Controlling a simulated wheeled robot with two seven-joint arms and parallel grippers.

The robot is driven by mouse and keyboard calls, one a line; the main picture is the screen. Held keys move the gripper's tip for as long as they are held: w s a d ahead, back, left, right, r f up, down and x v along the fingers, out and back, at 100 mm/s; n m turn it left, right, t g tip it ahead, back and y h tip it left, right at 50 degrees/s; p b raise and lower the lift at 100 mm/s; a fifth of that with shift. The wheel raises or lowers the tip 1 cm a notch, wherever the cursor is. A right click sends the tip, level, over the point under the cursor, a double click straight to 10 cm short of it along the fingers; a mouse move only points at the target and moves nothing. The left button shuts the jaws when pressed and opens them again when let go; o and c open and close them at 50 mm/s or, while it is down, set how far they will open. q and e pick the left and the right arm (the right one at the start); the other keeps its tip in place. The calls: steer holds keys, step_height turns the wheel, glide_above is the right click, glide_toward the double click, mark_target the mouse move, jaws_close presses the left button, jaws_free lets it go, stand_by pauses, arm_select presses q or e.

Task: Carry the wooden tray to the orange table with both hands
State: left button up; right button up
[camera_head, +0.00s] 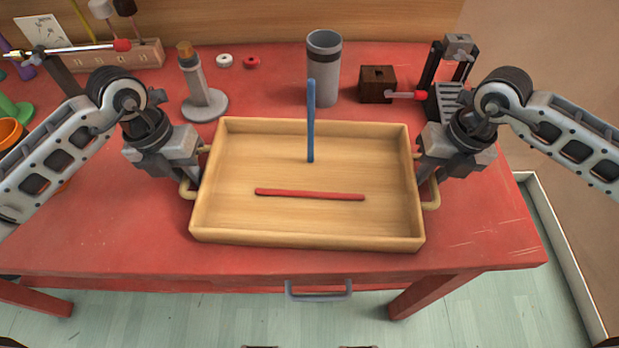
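The wooden tray (235,238) is a shallow, light wood box with a bent handle at each short end. It is over the front middle of a red table (110,235); I cannot tell whether it rests on it. A red stick (310,194) lies in the tray, and a blue stick (311,120) reaches from its floor past the rear rim. My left gripper (194,168) is at the left handle and my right gripper (426,170) at the right handle, each covering the handle's middle. Their fingers are hidden. I see no clearly orange table.
Behind the tray stand a grey post on a round base (204,100), a grey cylinder (324,70), a dark wooden block (377,84) and a black stand (450,75). White (224,60) and red (251,62) rings lie there. An orange bowl (10,131) is far left. Floor shows in front.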

arm_select(q)
jaws_close()
arm_select(e)
jaws_close()
arm_select(q)
steer(key=shift+r, duration=0.15)
arm_select(e)
steer(key=shift+r, duration=0.15)
